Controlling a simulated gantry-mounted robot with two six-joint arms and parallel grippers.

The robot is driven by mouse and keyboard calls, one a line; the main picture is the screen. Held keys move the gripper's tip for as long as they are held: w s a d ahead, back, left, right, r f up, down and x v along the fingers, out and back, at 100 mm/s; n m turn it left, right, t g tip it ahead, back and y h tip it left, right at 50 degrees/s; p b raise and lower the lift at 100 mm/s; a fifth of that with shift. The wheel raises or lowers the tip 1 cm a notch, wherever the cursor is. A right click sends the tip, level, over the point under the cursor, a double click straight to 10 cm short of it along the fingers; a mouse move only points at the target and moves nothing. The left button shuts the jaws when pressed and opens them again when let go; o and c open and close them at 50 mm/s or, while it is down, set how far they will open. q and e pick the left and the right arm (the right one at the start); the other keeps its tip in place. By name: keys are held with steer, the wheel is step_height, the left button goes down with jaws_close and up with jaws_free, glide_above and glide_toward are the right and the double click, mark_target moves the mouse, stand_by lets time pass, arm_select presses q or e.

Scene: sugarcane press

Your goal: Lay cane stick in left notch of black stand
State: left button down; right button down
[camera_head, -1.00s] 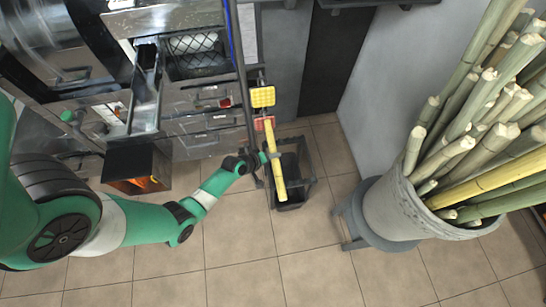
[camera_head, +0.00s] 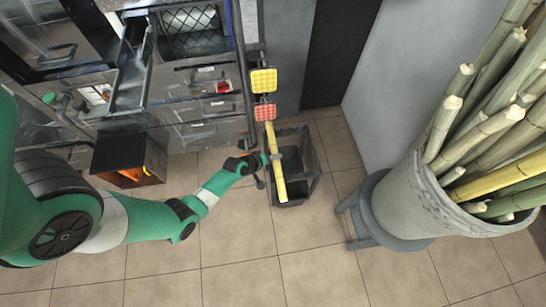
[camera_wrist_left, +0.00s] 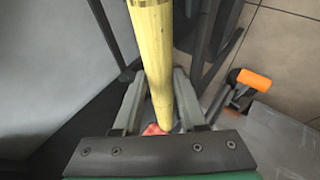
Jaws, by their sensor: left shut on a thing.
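My left gripper (camera_head: 268,160) is shut on a yellow cane stick (camera_head: 279,174). The stick slants lengthwise over the left part of a black open-framed stand (camera_head: 312,170) on the floor. In the left wrist view the stick (camera_wrist_left: 157,65) runs between the two fingers (camera_wrist_left: 158,100), from the top edge down toward the palm. I cannot tell whether the stick touches the stand, and the left notch is not clear. My right gripper is not in view.
A yellow pad (camera_head: 263,80) and a red pad (camera_head: 264,112) are at the stick's upper end. A metal machine (camera_head: 190,85) fills the upper left, with a glowing box (camera_head: 128,160) below. A bucket of canes (camera_head: 410,207) stands right on a stool. Tiled floor (camera_head: 230,240) is clear in front.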

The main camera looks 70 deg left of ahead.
arm_select(q)
steer(key=shift+w+f, duration=0.1)
steer(key=shift+f, duration=0.05)
steer(key=shift+c, duration=2.3)
jaws_free()
steer(key=shift+o, duration=0.4)
steer(key=shift+r, duration=0.2)
steer(key=p+v, duration=0.7)
steer(key=v, duration=0.4)
steer(key=shift+p, duration=0.4)
